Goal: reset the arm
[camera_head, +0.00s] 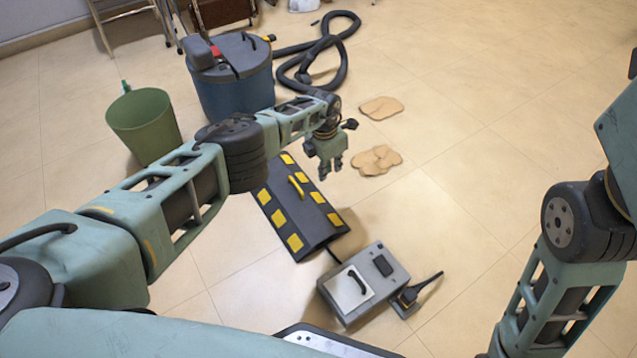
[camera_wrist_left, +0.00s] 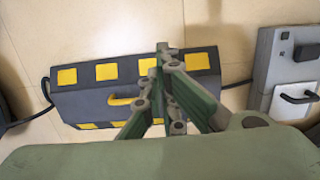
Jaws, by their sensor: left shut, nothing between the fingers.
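My left gripper (camera_head: 331,172) hangs above the floor at the end of my left arm, which reaches in from the left. Its fingers are together with nothing between them; they also show in the left wrist view (camera_wrist_left: 165,48). In the head view it is over the right far edge of a dark box (camera_head: 297,225) with yellow patches and a yellow handle. In the wrist view the box (camera_wrist_left: 75,105) lies below and behind the fingers, which partly hide it. My right arm shows at the right, but its gripper is out of view.
A grey case (camera_head: 392,267) stands near the dark box. A green bin (camera_head: 143,122), a blue vacuum canister (camera_head: 236,92) and its black hose (camera_head: 346,68) stand farther back. Tan flat pieces (camera_head: 380,107) (camera_head: 375,160) lie on the floor. The floor to the right is mostly clear.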

